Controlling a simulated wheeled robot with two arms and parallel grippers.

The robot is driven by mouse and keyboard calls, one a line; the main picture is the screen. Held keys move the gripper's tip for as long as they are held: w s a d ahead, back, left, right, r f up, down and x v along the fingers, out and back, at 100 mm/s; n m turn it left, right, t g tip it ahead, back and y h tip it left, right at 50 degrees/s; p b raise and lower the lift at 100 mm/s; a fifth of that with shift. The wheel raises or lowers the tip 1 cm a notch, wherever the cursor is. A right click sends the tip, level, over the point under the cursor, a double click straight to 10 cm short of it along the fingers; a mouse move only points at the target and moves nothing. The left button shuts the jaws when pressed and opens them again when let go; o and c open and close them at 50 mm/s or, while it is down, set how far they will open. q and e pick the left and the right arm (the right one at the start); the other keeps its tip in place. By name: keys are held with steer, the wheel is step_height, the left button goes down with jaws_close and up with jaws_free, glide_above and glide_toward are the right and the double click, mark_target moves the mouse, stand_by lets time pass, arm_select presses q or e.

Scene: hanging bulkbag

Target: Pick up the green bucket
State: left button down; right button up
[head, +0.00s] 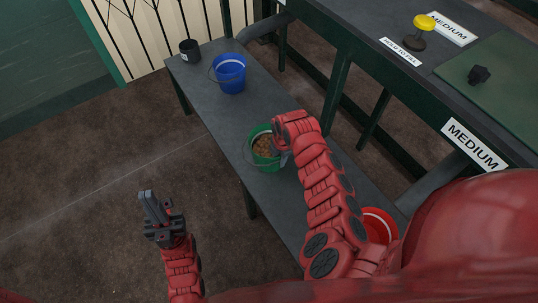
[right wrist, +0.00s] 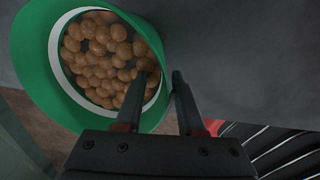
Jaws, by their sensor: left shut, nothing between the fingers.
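The green bucket (head: 264,163) stands on the long grey bench and holds several brown, round, potato-like items (head: 266,146). In the right wrist view the bucket (right wrist: 32,62) fills the upper left. My right gripper (right wrist: 161,78) is open, with one finger over the inside of the bucket and the other just outside, the rim between them. In the head view it is mostly hidden behind my right wrist at the bucket's right side. My left gripper (head: 155,207) is shut and empty, over the floor left of the bench.
A blue bucket (head: 229,78) and a small black pot (head: 190,51) stand farther back on the grey bench (head: 205,95). A red bucket (head: 379,226) is partly hidden behind my right arm. A dark table with signs (head: 472,146) stands on the right.

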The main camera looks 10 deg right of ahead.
mark_target(278, 165)
steer(key=shift+w+f, duration=0.25)
steer(key=shift+f, duration=1.5)
jaws_close()
